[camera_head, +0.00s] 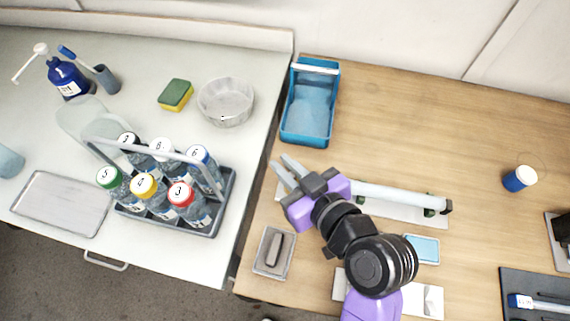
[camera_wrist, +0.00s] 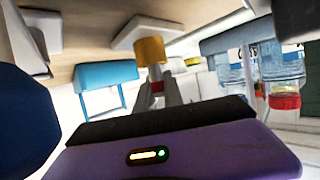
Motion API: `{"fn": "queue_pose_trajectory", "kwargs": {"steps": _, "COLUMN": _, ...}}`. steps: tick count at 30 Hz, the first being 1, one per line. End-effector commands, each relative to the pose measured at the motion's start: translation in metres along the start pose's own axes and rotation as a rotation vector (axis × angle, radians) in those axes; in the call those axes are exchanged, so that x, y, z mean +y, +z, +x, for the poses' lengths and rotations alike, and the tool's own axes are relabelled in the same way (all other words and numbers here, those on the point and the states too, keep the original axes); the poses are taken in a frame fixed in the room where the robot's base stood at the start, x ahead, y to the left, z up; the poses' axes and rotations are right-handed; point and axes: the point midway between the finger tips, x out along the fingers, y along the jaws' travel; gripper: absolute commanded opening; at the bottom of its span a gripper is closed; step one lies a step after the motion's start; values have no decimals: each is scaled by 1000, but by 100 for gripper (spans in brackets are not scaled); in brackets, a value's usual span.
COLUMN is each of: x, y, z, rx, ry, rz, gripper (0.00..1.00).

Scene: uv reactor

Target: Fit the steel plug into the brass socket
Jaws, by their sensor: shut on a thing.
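My gripper (camera_head: 283,163) is above the table's left edge, with its fingers pointing to the upper left. In the wrist view the grey fingers of my gripper (camera_wrist: 166,94) are closed around a small piece. A brass-coloured cylinder (camera_wrist: 150,50) shows at the fingertips, with a narrow grey part (camera_wrist: 155,72) and a bit of red below it. The grey part may be the steel plug; I cannot tell how it meets the brass cylinder. I cannot make out plug or socket in the head view. A long white tube (camera_head: 400,197) lies right of my gripper.
A blue bin (camera_head: 288,129) stands behind my gripper. A rack (camera_head: 228,193) of capped bottles stands on the white bench to the left. A small grey tray (camera_head: 261,263) lies in front. Open wood (camera_head: 430,120) lies at the back right.

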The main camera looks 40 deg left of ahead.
Motion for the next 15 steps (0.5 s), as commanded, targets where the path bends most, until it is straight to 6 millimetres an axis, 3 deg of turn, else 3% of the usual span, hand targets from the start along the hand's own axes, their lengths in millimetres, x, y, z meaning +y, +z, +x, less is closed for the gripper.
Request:
{"fn": "queue_pose_trajectory", "kwargs": {"steps": 7, "x": 0, "y": 2, "z": 1, "rx": 1, "ry": 0, "rz": -1, "gripper": 0}}
{"fn": "queue_pose_trajectory", "kwargs": {"steps": 8, "x": 0, "y": 2, "z": 1, "rx": 1, "ry": 0, "rz": -1, "gripper": 16}}
{"fn": "queue_pose_trajectory", "kwargs": {"steps": 11, "x": 0, "y": 2, "z": 1, "rx": 1, "ry": 0, "rz": -1, "gripper": 34}}
{"fn": "queue_pose_trajectory", "kwargs": {"steps": 15, "x": 0, "y": 2, "z": 1, "rx": 1, "ry": 0, "rz": -1, "gripper": 34}}
